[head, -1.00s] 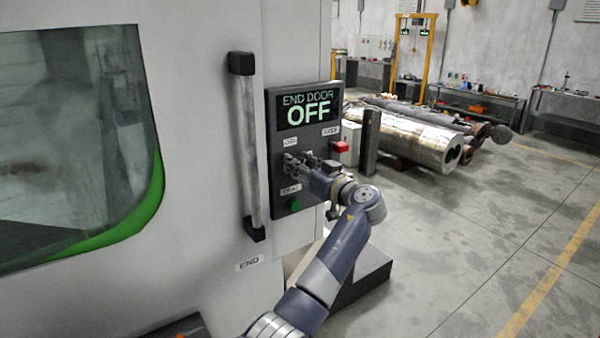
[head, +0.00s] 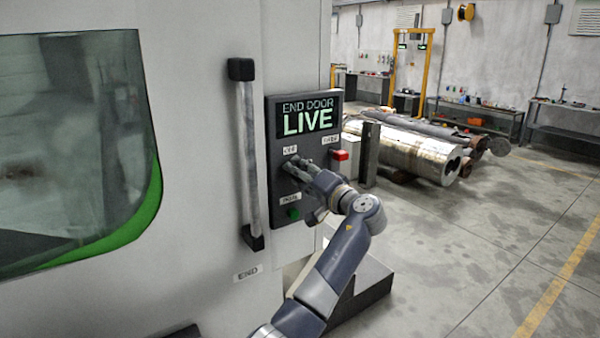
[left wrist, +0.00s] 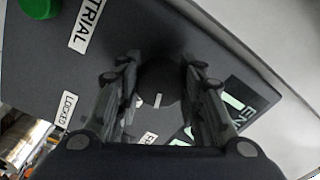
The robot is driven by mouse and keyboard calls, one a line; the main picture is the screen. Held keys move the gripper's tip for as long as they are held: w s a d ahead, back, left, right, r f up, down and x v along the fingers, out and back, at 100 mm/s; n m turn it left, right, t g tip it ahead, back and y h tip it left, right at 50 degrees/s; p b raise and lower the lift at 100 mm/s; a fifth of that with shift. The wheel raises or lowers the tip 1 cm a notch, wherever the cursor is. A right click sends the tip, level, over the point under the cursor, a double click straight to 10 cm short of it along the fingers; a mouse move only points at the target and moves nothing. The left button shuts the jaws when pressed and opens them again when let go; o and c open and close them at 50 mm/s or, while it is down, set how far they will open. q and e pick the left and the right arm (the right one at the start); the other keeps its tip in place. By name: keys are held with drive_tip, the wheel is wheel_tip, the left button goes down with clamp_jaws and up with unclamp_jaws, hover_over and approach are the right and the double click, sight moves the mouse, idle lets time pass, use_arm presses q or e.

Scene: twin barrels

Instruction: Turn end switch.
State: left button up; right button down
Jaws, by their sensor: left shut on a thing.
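The end door control panel (head: 275,215) is dark grey, and its lit display (head: 308,118) reads "END DOOR LIVE". My left gripper (head: 292,168) is at the middle of the panel and hides the end switch in the head view. In the left wrist view, the end switch (left wrist: 160,85) is a dark round knob with a white mark, between the two fingers of my left gripper (left wrist: 158,68). The fingers are closed on its sides. My right gripper is in neither view.
A green button (head: 293,213) sits low on the panel and a red one (head: 340,155) at its right edge. A vertical door handle (head: 249,155) stands left of the panel. Metal cylinders (head: 415,148) lie behind at the right; the floor in front of them is clear.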

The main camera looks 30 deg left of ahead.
use_arm(q)
drive_tip(key=shift+m+p, duration=0.7)
drive_tip(key=shift+m, duration=1.3)
drive_tip(key=o, duration=1.1)
drive_tip(key=shift+w, duration=0.1)
drive_tip(key=shift+d, duration=0.1)
drive_tip(key=v, duration=1.2)
drive_tip(key=shift+f, duration=0.2)
